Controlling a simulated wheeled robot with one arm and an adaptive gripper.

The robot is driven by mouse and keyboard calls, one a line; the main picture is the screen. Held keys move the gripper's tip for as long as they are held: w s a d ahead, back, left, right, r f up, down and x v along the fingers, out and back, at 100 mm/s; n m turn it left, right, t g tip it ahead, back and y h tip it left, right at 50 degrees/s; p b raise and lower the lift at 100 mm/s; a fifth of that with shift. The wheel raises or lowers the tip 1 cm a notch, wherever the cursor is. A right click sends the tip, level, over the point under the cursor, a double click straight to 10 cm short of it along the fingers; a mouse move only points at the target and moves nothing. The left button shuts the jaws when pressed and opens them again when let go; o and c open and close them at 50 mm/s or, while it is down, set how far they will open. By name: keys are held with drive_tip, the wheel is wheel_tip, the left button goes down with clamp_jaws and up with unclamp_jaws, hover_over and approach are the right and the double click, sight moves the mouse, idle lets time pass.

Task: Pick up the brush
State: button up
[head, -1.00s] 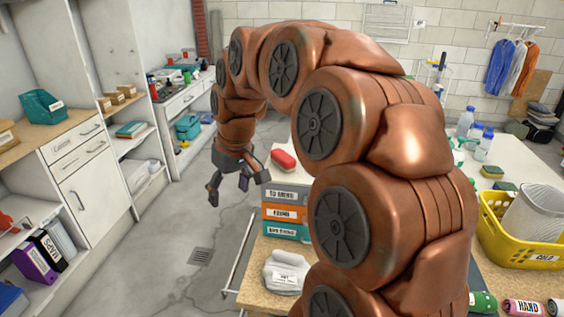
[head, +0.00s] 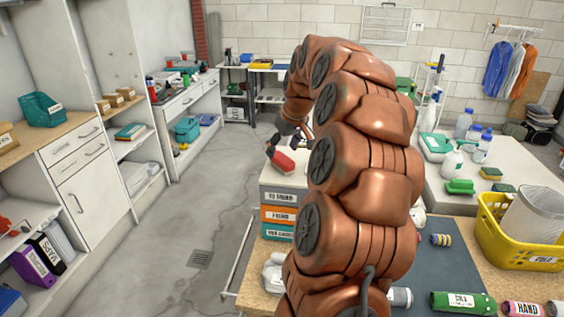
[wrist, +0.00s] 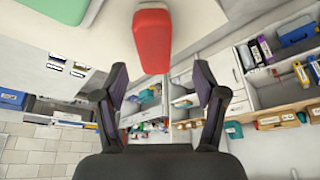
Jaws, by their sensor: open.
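Contact cannot be told. My arm hides part of the area right of the stack.
Bottles and green items, including a green block (head: 460,187), stand on the white table behind. The floor left of the stack is clear.

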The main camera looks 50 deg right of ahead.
sight(283, 158)
drive_tip(key=shift+d+f+p, duration=0.2)
drive_tip(key=shift+f+p, duration=0.15)
drive_tip(key=shift+f, duration=0.1)
drive_tip(key=x, duration=0.1)
drive_tip(key=p+x, duration=0.1)
drive_tip(key=x, duration=0.2)
drive_tip(key=shift+s+d+f, duration=0.1)
drive_tip(key=shift+s+f, duration=0.1)
drive_tip(key=shift+s, duration=0.05)
clamp_jaws()
drive_tip(key=shift+r+b, duration=0.45)
drive_tip(key=shift+r, duration=0.9)
drive_tip(key=shift+s+r, duration=0.1)
drive_tip(key=shift+r, duration=0.35)
drive_tip(key=shift+s+a+b, duration=0.6)
drive_tip(key=shift+s+a, duration=0.25)
drive_tip(key=shift+s, duration=0.05)
drive_tip(key=s+a+r+b, duration=0.1)
drive_tip(key=s+a+b, duration=0.2)
drive_tip(key=s+a, duration=0.5)
drive_tip(key=shift+s+a+r+b, duration=0.2)
drive_tip(key=shift+s+a+b, duration=0.15)
drive_tip(key=shift+s, duration=0.8)
